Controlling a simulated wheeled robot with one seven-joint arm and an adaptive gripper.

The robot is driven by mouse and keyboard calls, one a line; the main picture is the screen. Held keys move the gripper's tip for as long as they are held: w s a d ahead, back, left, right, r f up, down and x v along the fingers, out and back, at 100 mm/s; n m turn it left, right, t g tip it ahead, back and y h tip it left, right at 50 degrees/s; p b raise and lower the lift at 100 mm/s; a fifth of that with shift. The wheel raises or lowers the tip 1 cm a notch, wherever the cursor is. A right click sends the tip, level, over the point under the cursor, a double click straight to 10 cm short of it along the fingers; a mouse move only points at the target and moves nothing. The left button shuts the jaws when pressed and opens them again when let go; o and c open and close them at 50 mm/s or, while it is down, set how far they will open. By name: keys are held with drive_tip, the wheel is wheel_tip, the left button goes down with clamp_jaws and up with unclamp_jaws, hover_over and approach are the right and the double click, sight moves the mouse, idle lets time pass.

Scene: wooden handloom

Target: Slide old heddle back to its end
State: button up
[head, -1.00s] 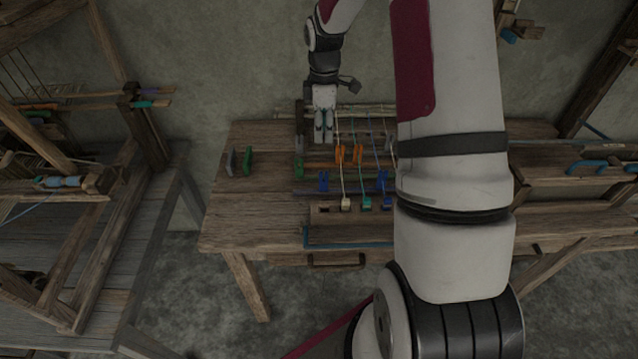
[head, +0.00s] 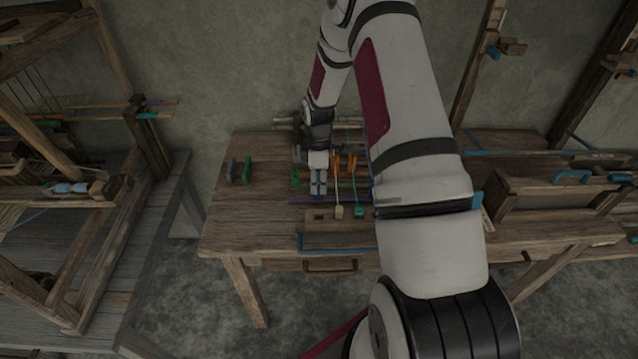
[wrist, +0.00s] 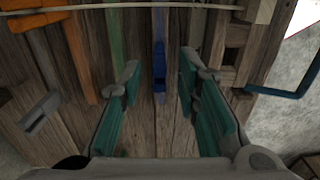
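My gripper (head: 319,192) points down over the workbench, at the left end of the rails. In the wrist view my gripper (wrist: 160,75) is open, with green pads on both fingers. A small blue clip (wrist: 159,70) on a blue rail (wrist: 159,28) lies between the fingertips, with a gap on each side. Part of a blue piece (head: 318,199) shows just below the gripper in the head view. Orange clips (head: 344,163) sit to the right of the gripper. I cannot tell for sure which piece is the old heddle. My arm hides the rails' right part.
A cream weight (head: 339,212) and a green weight (head: 359,212) hang on cords close right of my gripper. Grey and green upright pieces (head: 240,170) stand at the bench's left. The bench's left front (head: 235,225) is clear. A loom (head: 75,190) stands at left.

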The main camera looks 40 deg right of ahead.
drive_tip(key=shift+f, duration=0.65)
clamp_jaws()
drive_tip(key=w+a, duration=0.1)
drive_tip(key=a, duration=0.1)
drive_tip(key=w+a+b, duration=0.1)
drive_tip(key=a, duration=0.1)
drive_tip(key=w+a+b, duration=0.1)
drive_tip(key=w+a, duration=0.1)
drive_tip(key=shift+w+a, duration=0.1)
drive_tip(key=shift+w, duration=0.05)
unclamp_jaws()
